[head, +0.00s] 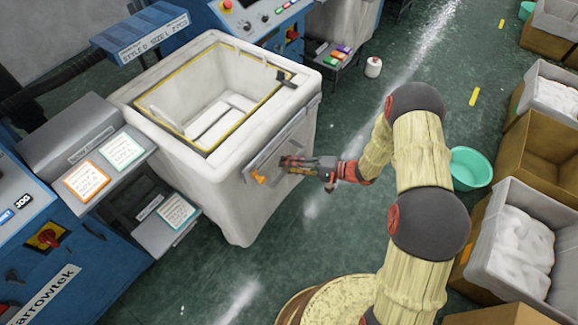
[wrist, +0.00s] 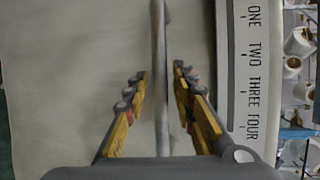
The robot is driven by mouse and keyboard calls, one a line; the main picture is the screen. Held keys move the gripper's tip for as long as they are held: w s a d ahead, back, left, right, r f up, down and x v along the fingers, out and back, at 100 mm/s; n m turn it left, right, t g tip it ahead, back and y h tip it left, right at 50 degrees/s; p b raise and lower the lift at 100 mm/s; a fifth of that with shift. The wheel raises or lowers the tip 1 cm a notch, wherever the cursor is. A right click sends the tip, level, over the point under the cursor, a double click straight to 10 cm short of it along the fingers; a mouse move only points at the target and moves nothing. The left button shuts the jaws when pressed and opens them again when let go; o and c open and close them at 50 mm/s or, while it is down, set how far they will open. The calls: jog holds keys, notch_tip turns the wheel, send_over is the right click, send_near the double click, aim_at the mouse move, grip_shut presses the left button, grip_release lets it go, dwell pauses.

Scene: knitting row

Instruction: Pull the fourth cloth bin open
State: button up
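A large white cloth bin (head: 215,195) stands beside the blue machines in the head view. My gripper (head: 284,164) is at this bar. In the wrist view the bar (wrist: 160,30) runs lengthwise between the two yellow fingers of my gripper (wrist: 159,70), with a gap on each side. The fingers are apart. A pale strip (wrist: 240,85) reading ONE TWO THREE FOUR lies right of the bar.
Blue machines (head: 45,270) with label cards line the left. Cardboard boxes (head: 540,150), some with white liners, and a green basin (head: 470,168) are at the right. The green floor (head: 285,245) in front of the bin is clear.

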grip_shut()
dwell(0.6)
